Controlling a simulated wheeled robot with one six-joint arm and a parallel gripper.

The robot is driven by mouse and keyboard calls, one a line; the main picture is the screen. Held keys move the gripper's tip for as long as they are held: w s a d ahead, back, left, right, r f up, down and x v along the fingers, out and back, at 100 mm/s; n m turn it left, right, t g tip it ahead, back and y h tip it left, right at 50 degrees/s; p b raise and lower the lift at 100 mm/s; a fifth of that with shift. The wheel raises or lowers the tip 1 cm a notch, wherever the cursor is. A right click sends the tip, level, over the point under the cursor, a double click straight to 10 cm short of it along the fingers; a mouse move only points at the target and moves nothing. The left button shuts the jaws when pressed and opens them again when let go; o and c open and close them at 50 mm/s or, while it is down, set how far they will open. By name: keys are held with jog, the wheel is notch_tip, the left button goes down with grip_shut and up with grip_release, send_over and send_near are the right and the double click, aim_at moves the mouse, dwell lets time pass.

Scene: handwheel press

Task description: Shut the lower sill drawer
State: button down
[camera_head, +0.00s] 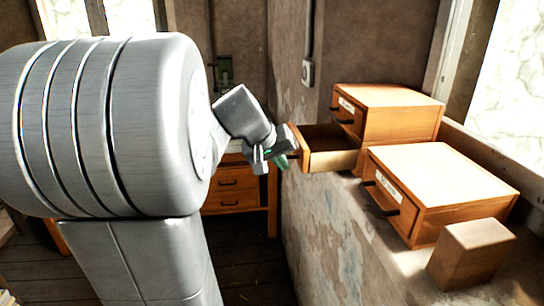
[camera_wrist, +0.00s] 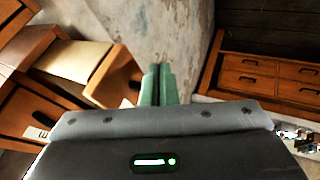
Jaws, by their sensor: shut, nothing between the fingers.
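The lower sill drawer (camera_head: 334,161) is a light wooden drawer pulled out to the left from under the upper drawer of a wooden cabinet (camera_head: 400,123) on the sill. Its inside looks empty. My gripper (camera_head: 279,160) is shut and empty, just left of the drawer's front panel. In the wrist view the green fingers (camera_wrist: 157,86) are together beside the drawer's front panel (camera_wrist: 117,77). I cannot tell whether they touch it. The upper drawer, with a dark handle and a pale label (camera_head: 347,104), looks shut.
A second wooden drawer box (camera_head: 440,185) stands nearer on the sill, shut, its dark handle facing left. A wooden block (camera_head: 470,253) stands in front of it. A low drawer cabinet (camera_head: 235,190) stands on the floor behind my arm. The wall below the sill is peeling.

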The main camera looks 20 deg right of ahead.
aim_at(325, 153)
jog(key=shift+s+d, duration=0.2)
jog(key=shift+d, duration=0.4)
jog(key=shift+s+d, duration=0.15)
jog(key=shift+d, duration=0.4)
jog(key=d, duration=0.3)
jog(key=s+d+p, duration=0.1)
jog(key=d, duration=0.2)
jog(key=s+d+p, duration=0.1)
jog(key=d, duration=0.2)
jog(key=shift+s+d, duration=0.15)
jog(key=shift+d, duration=0.05)
jog(key=shift+a, duration=0.1)
